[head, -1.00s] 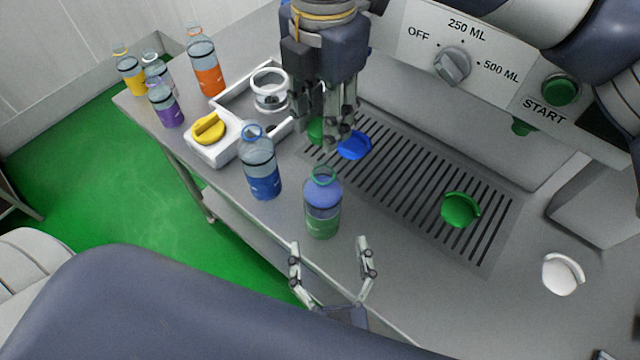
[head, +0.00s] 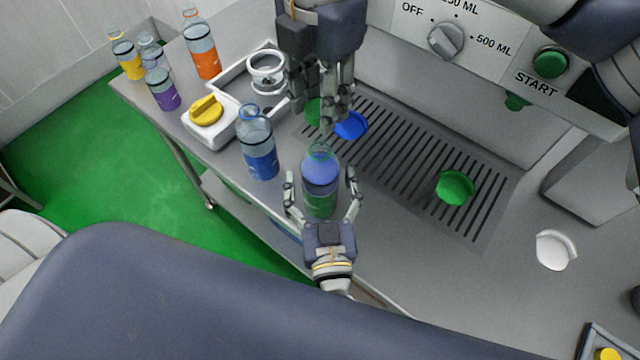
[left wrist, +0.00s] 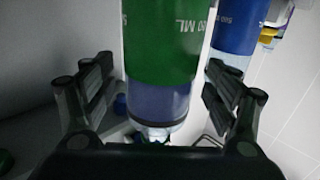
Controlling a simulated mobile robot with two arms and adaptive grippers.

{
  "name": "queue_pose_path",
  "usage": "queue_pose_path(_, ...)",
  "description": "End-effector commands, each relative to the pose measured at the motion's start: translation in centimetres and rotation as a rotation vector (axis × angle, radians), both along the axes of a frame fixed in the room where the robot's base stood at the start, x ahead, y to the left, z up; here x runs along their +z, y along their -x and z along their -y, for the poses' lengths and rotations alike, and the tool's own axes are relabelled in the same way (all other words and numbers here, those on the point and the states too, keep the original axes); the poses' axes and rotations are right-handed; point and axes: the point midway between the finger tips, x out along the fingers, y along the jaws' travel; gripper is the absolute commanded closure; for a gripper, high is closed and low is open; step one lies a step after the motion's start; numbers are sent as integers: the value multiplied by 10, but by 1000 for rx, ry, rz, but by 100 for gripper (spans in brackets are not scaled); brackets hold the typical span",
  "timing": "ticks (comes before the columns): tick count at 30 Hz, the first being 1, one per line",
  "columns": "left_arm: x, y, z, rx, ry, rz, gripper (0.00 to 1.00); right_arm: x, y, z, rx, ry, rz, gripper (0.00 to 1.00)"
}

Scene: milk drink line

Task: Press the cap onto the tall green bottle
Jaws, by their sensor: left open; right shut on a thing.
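The tall green bottle (head: 320,172) stands upright and uncapped near the table's front edge, with a green label and a bluish upper part. My left gripper (head: 321,186) is open, its fingers on either side of the bottle. In the left wrist view the bottle (left wrist: 160,45) appears between the spread fingers of this gripper (left wrist: 160,92), with gaps at both sides. My right gripper (head: 319,112) is shut on a green cap (head: 313,112), above the drain grate behind the bottle. The fingers partly hide this cap. Another green cap (head: 455,188) lies on the grate.
A blue bottle (head: 258,150) stands close to the left. A blue cap (head: 350,125) lies by my right gripper. A white fixture (head: 208,133) bears a yellow cap (head: 206,110). Several bottles stand far left; a white cap (head: 553,251) lies right.

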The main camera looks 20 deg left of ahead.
Motion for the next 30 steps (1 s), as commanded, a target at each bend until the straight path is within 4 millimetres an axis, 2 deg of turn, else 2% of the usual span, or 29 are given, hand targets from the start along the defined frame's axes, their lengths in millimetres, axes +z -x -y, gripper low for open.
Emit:
queue_pose_path(6, 0, -14, -6, 0, -1, 0, 20, 0, 0, 0, 0, 0, 0, 76)
queue_pose_path(15, 0, -15, -7, 0, 0, -1, 20, 0, 0, 0, 0, 0, 0, 76)
queue_pose_path(24, -1, -15, -7, 0, 0, -1, 88, 0, 0, 0, 0, 0, 0, 76)
queue_pose_path(27, -1, -15, -7, 0, 0, -1, 88, -3, 0, 0, 0, 0, -1, 76)
queue_pose_path(30, -1, -14, -7, 0, 0, -1, 88, -16, 1, 0, 1, 1, -3, 76)
